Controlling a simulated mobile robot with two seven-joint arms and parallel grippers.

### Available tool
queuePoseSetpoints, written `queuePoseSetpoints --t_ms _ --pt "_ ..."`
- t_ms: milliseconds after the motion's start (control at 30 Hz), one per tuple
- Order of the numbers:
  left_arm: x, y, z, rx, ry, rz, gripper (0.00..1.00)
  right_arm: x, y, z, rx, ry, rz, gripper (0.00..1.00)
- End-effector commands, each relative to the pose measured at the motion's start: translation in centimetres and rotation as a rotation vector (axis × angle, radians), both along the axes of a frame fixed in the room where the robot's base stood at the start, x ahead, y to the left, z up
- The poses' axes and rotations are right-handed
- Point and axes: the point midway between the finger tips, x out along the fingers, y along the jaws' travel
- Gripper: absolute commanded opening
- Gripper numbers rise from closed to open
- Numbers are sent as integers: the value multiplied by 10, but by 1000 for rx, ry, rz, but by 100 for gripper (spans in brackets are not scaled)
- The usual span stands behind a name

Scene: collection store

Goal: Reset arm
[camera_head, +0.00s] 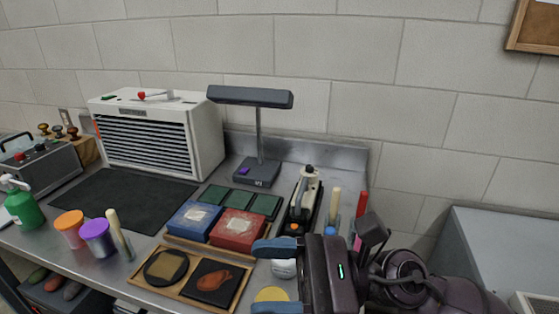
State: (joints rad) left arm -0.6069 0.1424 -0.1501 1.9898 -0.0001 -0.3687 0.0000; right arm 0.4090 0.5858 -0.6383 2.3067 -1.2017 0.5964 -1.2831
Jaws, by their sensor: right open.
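My right gripper (272,277) shows at the bottom centre-right of the head view, with its dark arm coming in from the lower right. Its two blue-tipped fingers point left and are spread apart, with nothing held between them. A small white jar (283,268) and a yellow round thing (271,295) show in the gap between the fingers; the gripper partly hides both. I cannot tell how high the gripper is above the bench. My left gripper is not in view.
On the metal bench (190,270), a wooden tray (238,301) lies left of the gripper. Blue (193,221) and red (238,230) boxes, a black-and-white device (304,200) and a lamp (250,97) stand behind. The black mat (115,200) is clear. A grey cabinet (505,240) stands right.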

Motion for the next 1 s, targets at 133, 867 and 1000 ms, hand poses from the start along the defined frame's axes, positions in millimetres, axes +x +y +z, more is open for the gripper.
queuePoseSetpoints --t_ms 133,867,1000 --pt "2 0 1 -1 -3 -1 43 26 -22 22 250 377 -141 61" --pt "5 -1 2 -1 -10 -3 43 77 -239 -146 1680 2056 -709 61" --pt "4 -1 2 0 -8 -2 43 36 -266 -202 -2011 -2253 821 61"
